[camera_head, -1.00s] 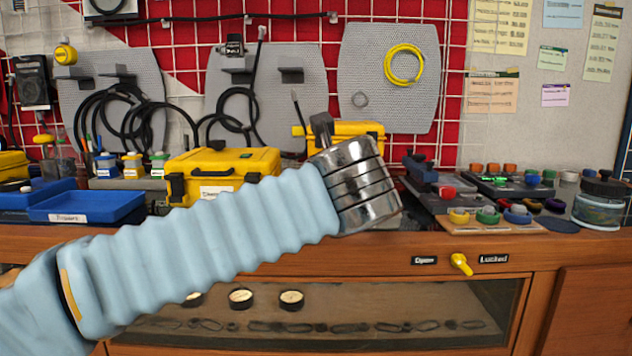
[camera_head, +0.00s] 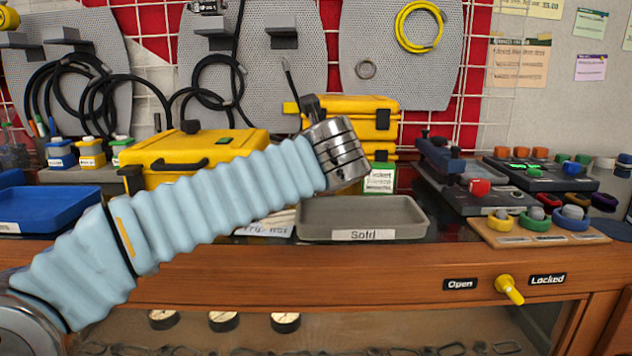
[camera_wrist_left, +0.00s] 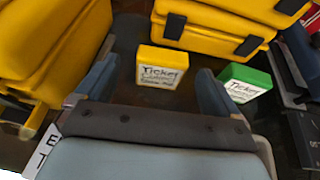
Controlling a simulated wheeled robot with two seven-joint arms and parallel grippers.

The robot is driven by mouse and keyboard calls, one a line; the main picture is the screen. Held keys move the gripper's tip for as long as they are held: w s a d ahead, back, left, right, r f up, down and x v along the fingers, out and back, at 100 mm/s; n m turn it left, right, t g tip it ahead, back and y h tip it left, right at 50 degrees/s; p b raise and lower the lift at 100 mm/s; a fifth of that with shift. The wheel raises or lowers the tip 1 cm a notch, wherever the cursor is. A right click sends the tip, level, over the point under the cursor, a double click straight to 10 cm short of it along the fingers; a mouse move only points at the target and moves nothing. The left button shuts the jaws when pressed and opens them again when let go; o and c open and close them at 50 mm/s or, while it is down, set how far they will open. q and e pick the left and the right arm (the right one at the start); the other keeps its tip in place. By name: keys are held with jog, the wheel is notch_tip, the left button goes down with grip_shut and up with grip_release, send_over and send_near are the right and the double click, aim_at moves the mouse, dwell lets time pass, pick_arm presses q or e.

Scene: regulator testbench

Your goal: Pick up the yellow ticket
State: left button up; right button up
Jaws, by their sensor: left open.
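The yellow ticket (camera_wrist_left: 162,67) is a small block with a white label printed "Ticket". In the left wrist view it stands on the dark bench top between and just beyond my left gripper's fingers (camera_wrist_left: 155,92). The gripper is open and empty, and the ticket is apart from the fingers. In the head view my left gripper (camera_head: 312,106) is mostly hidden behind its metal wrist, and the yellow ticket is hidden behind the arm. A green ticket (camera_head: 380,178) stands to the right, also seen in the left wrist view (camera_wrist_left: 246,83). My right gripper is out of view.
Yellow cases stand left (camera_head: 165,155) and behind (camera_head: 378,118) the ticket, close to the gripper. A grey tray labelled "Sold" (camera_head: 411,213) lies at the bench's front edge. A control panel (camera_head: 480,200) stands to the right.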

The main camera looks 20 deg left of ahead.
pick_arm(q)
jog(key=x, duration=0.6)
jog(key=shift+w+r, duration=0.15)
jog(key=shift+r, duration=0.15)
jog(key=shift+c, duration=0.4)
jog(key=c, duration=1)
